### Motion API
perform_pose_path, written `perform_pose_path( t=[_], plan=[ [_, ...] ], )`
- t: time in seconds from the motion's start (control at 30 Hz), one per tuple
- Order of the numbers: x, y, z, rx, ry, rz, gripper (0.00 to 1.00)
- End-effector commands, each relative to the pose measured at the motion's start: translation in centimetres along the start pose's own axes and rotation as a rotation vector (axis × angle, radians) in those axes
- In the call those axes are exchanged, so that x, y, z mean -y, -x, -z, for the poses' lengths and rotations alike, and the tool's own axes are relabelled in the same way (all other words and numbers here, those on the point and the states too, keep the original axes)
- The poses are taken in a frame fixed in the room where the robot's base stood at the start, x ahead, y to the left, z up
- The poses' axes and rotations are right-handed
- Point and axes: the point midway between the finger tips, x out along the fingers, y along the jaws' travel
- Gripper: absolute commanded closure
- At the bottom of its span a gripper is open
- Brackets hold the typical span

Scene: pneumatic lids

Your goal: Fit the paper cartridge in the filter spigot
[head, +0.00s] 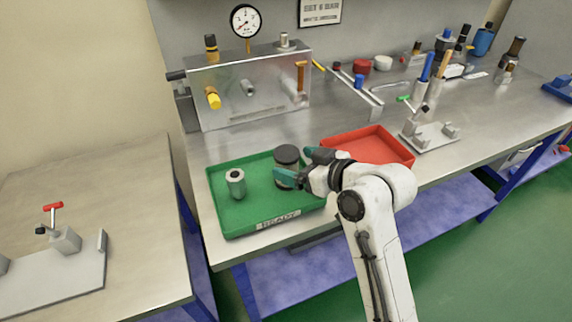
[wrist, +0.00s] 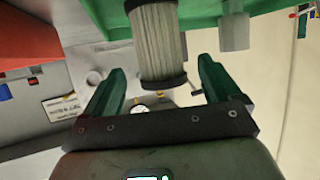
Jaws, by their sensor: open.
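The paper cartridge (head: 286,170), pleated and pale with dark end caps, stands upright in the green tray (head: 225,222). My gripper (head: 297,166) is open at the cartridge, its teal fingers on either side of it in the head view. In the wrist view the cartridge (wrist: 158,45) lies between the finger lines of my gripper (wrist: 162,70), with gaps on both sides. I cannot tell for certain which fitting is the filter spigot.
A grey hollow cylinder (head: 236,184) stands left of the cartridge in the same tray. A red tray (head: 368,147) lies close to the right of my gripper. The metal box (head: 255,80) with a gauge (head: 245,21) stands behind. A clamp fixture (head: 430,135) is farther right.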

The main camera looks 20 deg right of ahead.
Motion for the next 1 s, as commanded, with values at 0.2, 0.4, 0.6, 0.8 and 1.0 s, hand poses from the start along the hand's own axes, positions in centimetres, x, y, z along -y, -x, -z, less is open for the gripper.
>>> perform_pose_path(
  t=[0.2, 0.4, 0.6, 0.8, 1.0],
  plan=[
    [0.2, -3.2, 0.1, 0.002, 0.001, 0.002, 0.10],
    [0.2, -4.1, -0.1, 0.001, 0.000, 0.000, 0.10],
    [0.2, -4.1, -0.1, 0.001, 0.000, 0.000, 0.13],
    [0.2, -4.1, -0.1, 0.001, 0.000, 0.000, 0.33],
    [0.2, -4.1, -0.1, 0.001, 0.000, 0.000, 0.52]
  ],
)
